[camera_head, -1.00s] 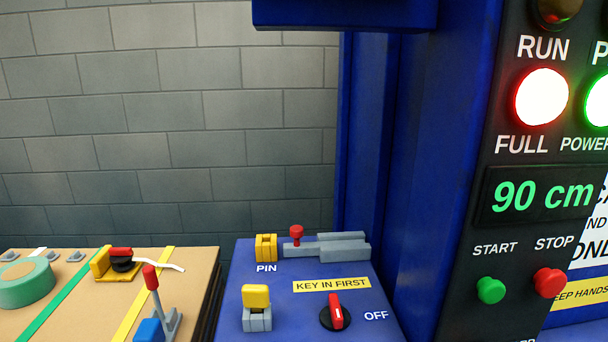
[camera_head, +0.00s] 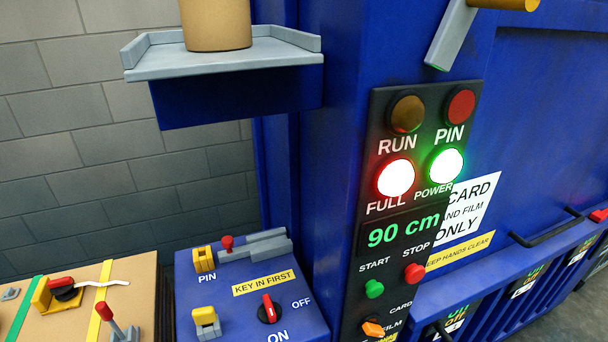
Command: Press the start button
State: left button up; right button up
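The green START button (camera_head: 374,289) sits low on the black control panel (camera_head: 366,262), below the green "90 cm" display (camera_head: 403,232). The red STOP button (camera_head: 414,273) is to its right and slightly higher. The FULL lamp (camera_head: 396,179) glows with a red rim and the POWER lamp (camera_head: 446,165) glows with a green rim. The RUN lamp (camera_head: 407,113) and PIN lamp (camera_head: 460,106) look dim. Neither of my grippers shows in the view.
A blue side console (camera_head: 210,319) holds a red rotary switch (camera_head: 268,309), a grey sliding pin with red knob (camera_head: 255,243) and yellow blocks. A grey shelf (camera_head: 160,68) carries a cardboard-coloured cylinder (camera_head: 216,22). An orange selector (camera_head: 373,328) is below START. A tan bench (camera_head: 65,323) is at lower left.

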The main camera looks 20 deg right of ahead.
aim_at(374, 289)
jog(key=z, duration=0.95)
